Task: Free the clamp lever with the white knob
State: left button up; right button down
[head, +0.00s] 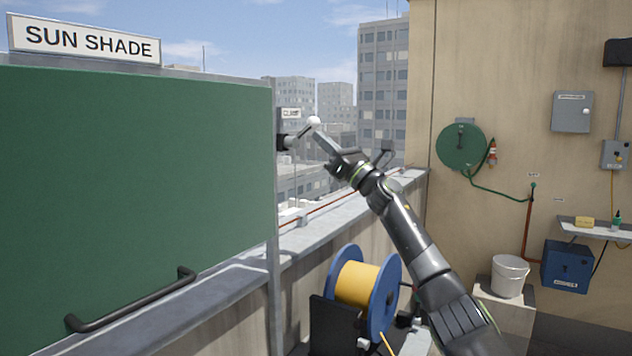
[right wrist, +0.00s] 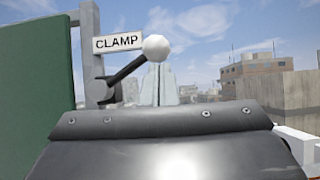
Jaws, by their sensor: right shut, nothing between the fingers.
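The clamp lever (right wrist: 127,70) is a dark rod on a grey post, tilted up to the right and ending in a white knob (right wrist: 156,47). In the head view the white knob (head: 314,122) shows at the tip of my right gripper (head: 322,141). My right gripper is shut and empty, with its fingertips (right wrist: 157,84) just below the knob in the right wrist view. I cannot tell whether they touch it. A CLAMP label (right wrist: 118,42) is on the post behind the lever. My left gripper is not in view.
A green sun shade panel (head: 135,180) with a black handle (head: 130,300) fills the left. A parapet (head: 330,225) runs behind the post.

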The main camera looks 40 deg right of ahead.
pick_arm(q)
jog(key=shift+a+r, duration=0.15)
pick_arm(e)
jog(key=shift+r, duration=0.4)
